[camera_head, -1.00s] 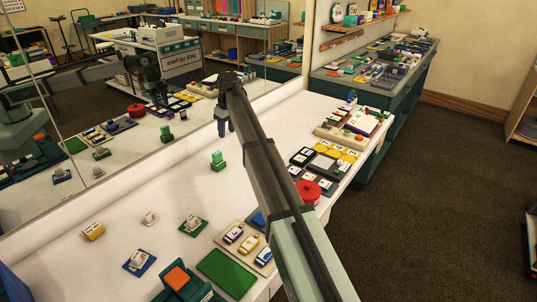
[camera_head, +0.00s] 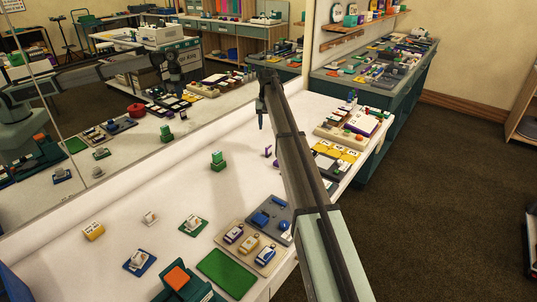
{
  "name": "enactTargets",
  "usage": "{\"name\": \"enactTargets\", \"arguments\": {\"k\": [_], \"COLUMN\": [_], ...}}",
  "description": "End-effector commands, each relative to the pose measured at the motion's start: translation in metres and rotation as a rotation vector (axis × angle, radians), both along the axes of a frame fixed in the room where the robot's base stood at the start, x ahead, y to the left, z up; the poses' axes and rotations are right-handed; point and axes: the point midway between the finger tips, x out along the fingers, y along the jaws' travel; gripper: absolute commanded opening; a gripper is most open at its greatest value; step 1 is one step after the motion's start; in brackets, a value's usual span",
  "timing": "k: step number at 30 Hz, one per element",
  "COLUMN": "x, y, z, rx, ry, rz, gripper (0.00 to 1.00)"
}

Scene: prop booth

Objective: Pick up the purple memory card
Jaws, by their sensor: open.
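My gripper (camera_head: 261,116) is open and hangs in the air over the far part of the white table (camera_head: 120,215), near the mirror. No object shows between its fingers. On a tan tray (camera_head: 222,239) at the front lie small labelled cards: a purple one (camera_head: 234,234), a yellow one (camera_head: 249,243) and a blue one (camera_head: 267,254). The purple one looks like the memory card, though it is small here. My gripper is far from it. A small upright purple piece (camera_head: 267,151) stands below my gripper; I cannot tell what it is.
A green block (camera_head: 217,160) stands mid-table. A grey tray with blue pieces (camera_head: 266,219) adjoins the tan tray, with a green mat (camera_head: 226,272) in front. A mirror (camera_head: 120,70) borders the table's back. My arm hides part of the right side.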

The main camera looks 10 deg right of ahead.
Motion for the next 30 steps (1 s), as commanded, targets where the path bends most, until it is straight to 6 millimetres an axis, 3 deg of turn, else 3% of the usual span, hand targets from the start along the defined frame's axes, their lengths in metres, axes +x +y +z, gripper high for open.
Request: {"name": "enactTargets", "arguments": {"k": [6,12,20,30], "x": [-0.002,-0.004,-0.005,-0.005], "y": [-0.003,-0.003,-0.003,-0.003], "z": [0.0,0.0,-0.004,-0.051], "rx": [-0.008,-0.007,-0.006,-0.006], "ry": [0.026,0.038,0.039,0.041], "rz": [-0.371,-0.609,-0.7,-0.699], "gripper": [0.46,0.46,0.46,0.46]}}
